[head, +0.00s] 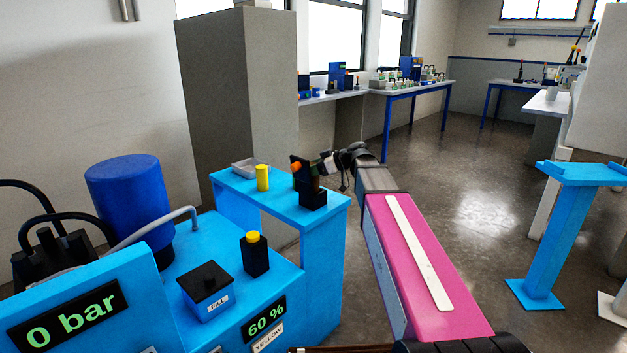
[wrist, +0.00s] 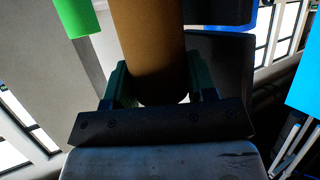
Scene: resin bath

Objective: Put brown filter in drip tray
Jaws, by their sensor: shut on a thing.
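The brown filter (wrist: 150,45) is a brown cylinder between the two fingers of my gripper (wrist: 160,88) in the wrist view. My gripper is shut on it, and the filter runs out of the top of that view. In the head view my gripper (head: 326,165) is at the far end of my arm, beside a black holder (head: 313,201) with an orange part on top. The filter is hard to make out there. The drip tray, which I take to be the shallow grey tray (head: 243,173), stands at the back left of the blue bench, left of my gripper.
A yellow cylinder (head: 262,178) stands upright between the tray and the black holder. A blue machine (head: 230,235) with a dark blue tank (head: 125,195) is at the left front. A tall grey cabinet (head: 245,90) rises behind the bench (head: 285,207).

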